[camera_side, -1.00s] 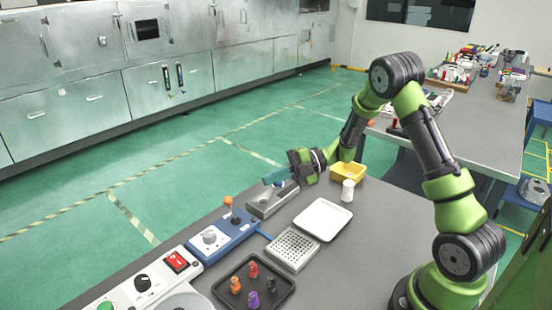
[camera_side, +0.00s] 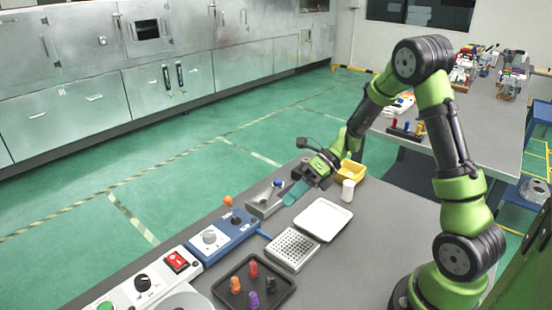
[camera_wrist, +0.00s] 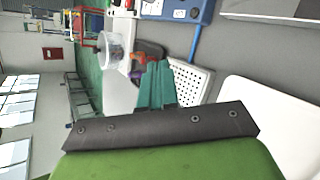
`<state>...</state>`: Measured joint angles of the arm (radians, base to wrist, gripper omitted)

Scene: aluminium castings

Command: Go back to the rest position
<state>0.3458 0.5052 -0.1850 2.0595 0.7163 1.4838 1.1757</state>
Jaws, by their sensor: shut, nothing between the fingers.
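My gripper (camera_side: 288,197) has teal fingers, which are shut with nothing between them. In the side view it hangs above the bench, beside a grey metal box with a blue-topped knob (camera_side: 278,184), apart from it as far as I can tell. In the wrist view the gripper's closed fingers (camera_wrist: 157,82) point over the bench. My arm is bent, with its elbow high at the right.
A white tray (camera_side: 323,220), a perforated grey block (camera_side: 291,249) and a blue joystick box (camera_side: 232,232) lie on the bench. A black tray (camera_side: 221,289) holds several coloured pieces. A white cylinder (camera_side: 347,191) and yellow bin (camera_side: 358,172) stand near my wrist.

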